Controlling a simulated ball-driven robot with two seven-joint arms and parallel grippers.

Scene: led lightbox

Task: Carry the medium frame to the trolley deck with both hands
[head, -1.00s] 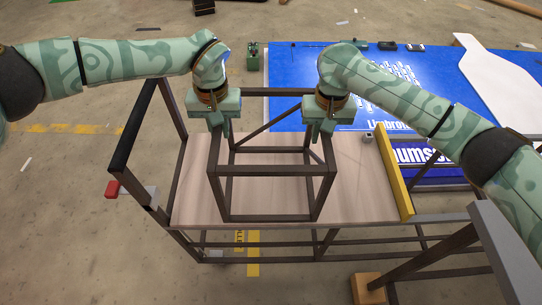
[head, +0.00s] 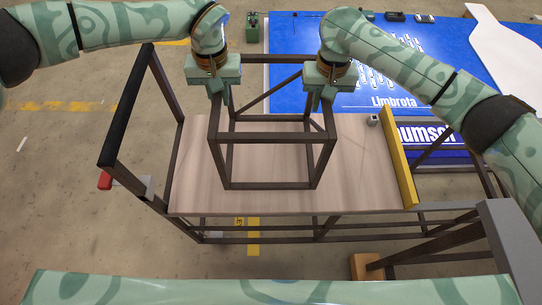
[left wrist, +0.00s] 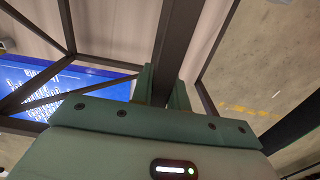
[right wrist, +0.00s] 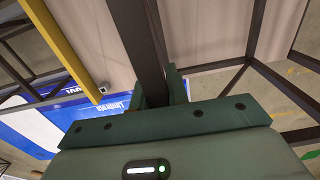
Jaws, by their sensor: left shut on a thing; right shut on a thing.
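The medium frame (head: 270,186), an open box of dark square bars, is over the pale wooden trolley deck (head: 355,175), left of its middle. It looks level; I cannot tell whether its lower bars touch the deck. My left gripper (head: 217,104) is shut on its upper left bar, and my right gripper (head: 318,104) on its upper right bar. The left wrist view shows the dark bar (left wrist: 178,40) between the left fingers (left wrist: 163,88). The right wrist view shows the other bar (right wrist: 137,38) between the right fingers (right wrist: 158,92).
A yellow strip (head: 398,155) stands along the deck's right edge, with a small grey block (head: 374,119) beside it. The trolley's black handle (head: 125,110) rises at the left. A blue panel (head: 430,75) lies behind. Deck space is clear right of the frame.

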